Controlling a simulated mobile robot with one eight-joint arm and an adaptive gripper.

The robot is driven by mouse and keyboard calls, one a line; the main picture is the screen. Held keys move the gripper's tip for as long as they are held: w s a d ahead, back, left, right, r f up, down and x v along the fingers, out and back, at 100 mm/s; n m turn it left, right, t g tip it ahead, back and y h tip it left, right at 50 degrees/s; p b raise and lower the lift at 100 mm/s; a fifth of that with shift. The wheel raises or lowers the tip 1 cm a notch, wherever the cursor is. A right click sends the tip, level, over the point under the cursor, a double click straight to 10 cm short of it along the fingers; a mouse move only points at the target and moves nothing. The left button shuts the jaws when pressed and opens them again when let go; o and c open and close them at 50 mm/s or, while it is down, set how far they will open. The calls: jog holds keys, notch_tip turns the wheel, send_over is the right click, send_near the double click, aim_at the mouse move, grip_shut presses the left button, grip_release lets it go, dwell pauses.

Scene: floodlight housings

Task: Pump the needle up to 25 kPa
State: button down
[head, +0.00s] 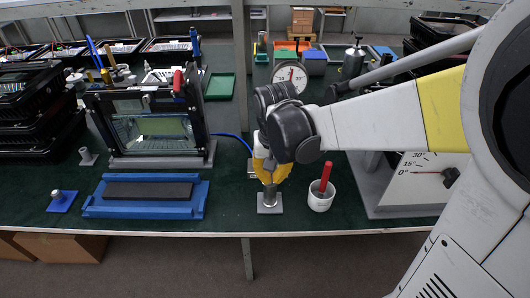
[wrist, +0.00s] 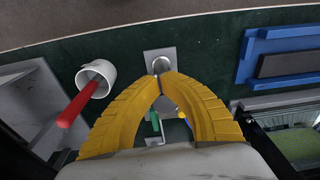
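A round white dial gauge (head: 291,77) with a red needle stands behind my arm. Its reading is too small to tell. A metal post on a square grey base plate (head: 270,208) stands near the table's front edge; the plate also shows in the wrist view (wrist: 152,56). I cannot tell for sure that this post is the pump. My gripper (head: 268,180) points down over it with yellow fingers. In the wrist view the fingertips (wrist: 162,78) come together at the post, with grey metal between the fingers. The fingers hide the post's upper part.
A white cup (head: 319,197) with a red-handled tool stands close right of the post. A blue tray with a dark pad (head: 147,212) and a glass-fronted housing (head: 155,133) are left. An angle-scale board (head: 420,170) is right. A blue hose (head: 232,138) runs behind.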

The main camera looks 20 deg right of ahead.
notch_tip(320, 180, up, 12)
jog(key=s, duration=0.1)
jog(key=shift+s+a, duration=0.15)
jog(key=shift+a, duration=0.05)
dwell(0.4)
dwell(0.8)
jog(key=s+d+f+n+t, duration=0.1)
jog(key=s+f+n+t, duration=0.2)
jog(key=s+t, duration=0.3)
jog(key=s, duration=0.3)
jog(key=shift+f, duration=0.2)
